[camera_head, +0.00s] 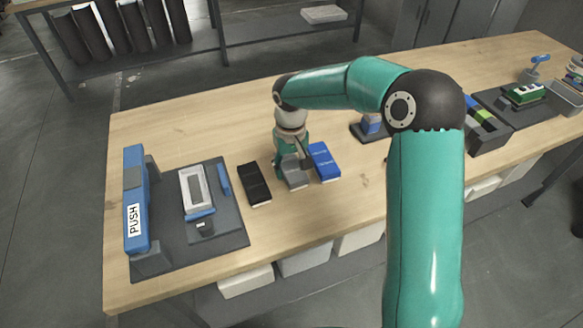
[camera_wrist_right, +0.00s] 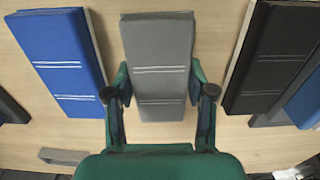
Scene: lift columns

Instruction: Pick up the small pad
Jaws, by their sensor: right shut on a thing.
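Three flat pads lie side by side on the wooden table: a black pad (camera_head: 254,186), a grey pad (camera_head: 296,181) and a blue pad (camera_head: 324,162). My right gripper (camera_head: 292,161) points down over the grey pad and hides part of it. In the right wrist view the grey pad (camera_wrist_right: 160,50) lies between my two fingers (camera_wrist_right: 158,86), one at each long side, and they are shut on it. The blue pad (camera_wrist_right: 60,55) and the black pad (camera_wrist_right: 270,55) flank it, clear of the fingers. I cannot tell any gap under the grey pad. My left gripper is not in view.
Left of the pads is a dark board (camera_head: 225,238) with a white frame (camera_head: 192,187) and a blue bar marked PUSH (camera_head: 134,200). To the right stand a dark bin (camera_head: 488,138) and a green part (camera_head: 524,92). Bare wood (camera_head: 230,125) lies behind the pads.

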